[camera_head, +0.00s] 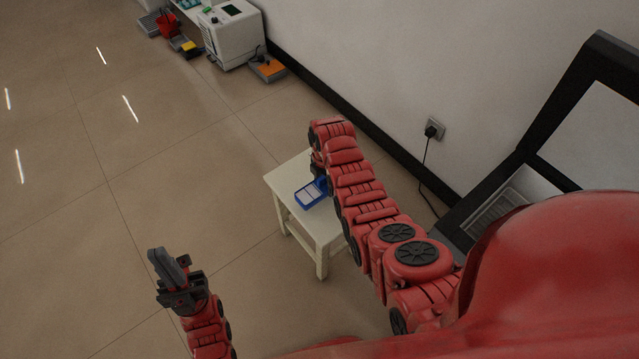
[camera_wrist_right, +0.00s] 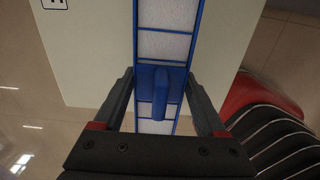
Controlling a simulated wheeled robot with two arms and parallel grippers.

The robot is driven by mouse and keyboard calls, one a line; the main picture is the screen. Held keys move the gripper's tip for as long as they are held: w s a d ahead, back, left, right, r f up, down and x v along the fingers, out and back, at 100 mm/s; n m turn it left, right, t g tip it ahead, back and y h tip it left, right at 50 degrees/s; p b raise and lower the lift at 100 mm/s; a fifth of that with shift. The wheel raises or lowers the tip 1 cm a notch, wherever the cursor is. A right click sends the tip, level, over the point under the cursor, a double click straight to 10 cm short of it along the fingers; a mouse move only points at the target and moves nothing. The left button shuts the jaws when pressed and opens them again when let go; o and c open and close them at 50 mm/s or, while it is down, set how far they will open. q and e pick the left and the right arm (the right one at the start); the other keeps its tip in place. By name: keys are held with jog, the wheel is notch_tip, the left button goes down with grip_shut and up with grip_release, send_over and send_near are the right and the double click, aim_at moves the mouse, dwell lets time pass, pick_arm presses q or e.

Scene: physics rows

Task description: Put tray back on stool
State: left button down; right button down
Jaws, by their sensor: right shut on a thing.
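A blue tray (camera_head: 311,194) with white compartments is over the top of a white stool (camera_head: 282,183); I cannot tell whether it touches the stool. In the right wrist view, the tray (camera_wrist_right: 197,45) runs lengthwise across the pale stool top (camera_wrist_right: 95,50). My right gripper (camera_wrist_right: 166,92) is shut on the tray's raised blue handle, between its two dark fingers. In the head view my right gripper (camera_head: 318,170) is mostly hidden by its own arm. My left gripper (camera_head: 170,262) is apart at the lower left, above the floor, empty, its fingers looking close together.
A wall with a socket and plug (camera_head: 433,131) runs behind the stool. A black-framed unit (camera_head: 520,165) stands to the right. A white box-shaped device (camera_head: 232,35) and an orange-topped item (camera_head: 268,68) are at the back. The tiled floor at left is clear.

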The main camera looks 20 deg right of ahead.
jog(key=shift+w+a+f+b, duration=0.1)
jog(key=shift+w+f+b, duration=0.05)
jog(key=shift+w+b, duration=0.3)
jog(key=shift+w+a+b, duration=0.15)
jog(key=shift+w+b, duration=0.25)
jog(key=shift+w, duration=0.3)
jog(key=shift+w, duration=0.1)
jog(key=shift+w, duration=0.1)
notch_tip(320, 180, down, 4)
jog(key=b, duration=0.3)
jog(key=shift+r+b, duration=0.2)
jog(key=shift+b, duration=0.1)
jog(key=shift+r, duration=0.1)
